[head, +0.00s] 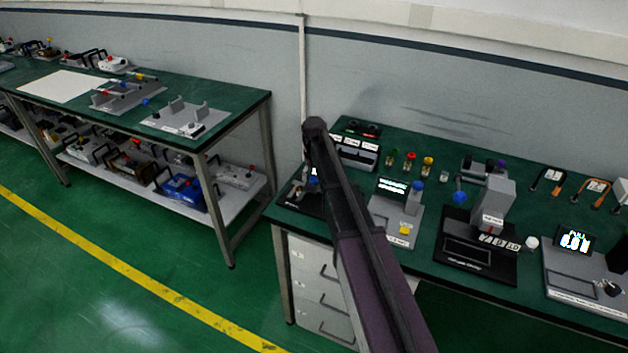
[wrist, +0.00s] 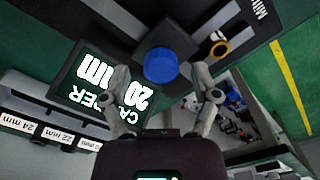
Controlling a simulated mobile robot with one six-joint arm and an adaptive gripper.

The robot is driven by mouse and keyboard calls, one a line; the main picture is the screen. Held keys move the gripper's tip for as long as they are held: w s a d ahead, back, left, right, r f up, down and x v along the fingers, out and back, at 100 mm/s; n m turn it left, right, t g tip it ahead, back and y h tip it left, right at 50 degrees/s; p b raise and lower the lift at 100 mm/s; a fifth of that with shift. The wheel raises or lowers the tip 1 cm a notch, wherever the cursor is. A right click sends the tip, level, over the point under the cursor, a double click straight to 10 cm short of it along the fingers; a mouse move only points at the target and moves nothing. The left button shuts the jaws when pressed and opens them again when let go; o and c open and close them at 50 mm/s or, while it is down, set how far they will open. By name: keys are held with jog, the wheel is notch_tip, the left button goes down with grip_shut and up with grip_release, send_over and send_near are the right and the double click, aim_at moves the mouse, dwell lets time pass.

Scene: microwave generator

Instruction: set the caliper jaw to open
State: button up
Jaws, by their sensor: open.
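A dark caliper display (wrist: 100,82) in the wrist view reads "CALIPER" and "20 mm", seen upside down. A round blue knob (wrist: 162,66) on a dark block sits beside it. My gripper (wrist: 163,80) is open, with one finger on each side of the knob's near end; I cannot tell whether they touch it. In the head view the caliper station (head: 304,197) is mostly hidden behind my arm, and my gripper cannot be made out there. The caliper jaw itself cannot be picked out clearly.
A rack with millimetre labels (wrist: 45,130) lies at left in the wrist view. In the head view, a grey device with a blue knob (head: 397,219) and a black press-like device (head: 473,250) stand to the right on the green bench. Another bench (head: 222,107) stands left.

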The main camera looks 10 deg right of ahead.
jog(key=shift+a+f, duration=0.1)
grip_shut()
dwell(0.3)
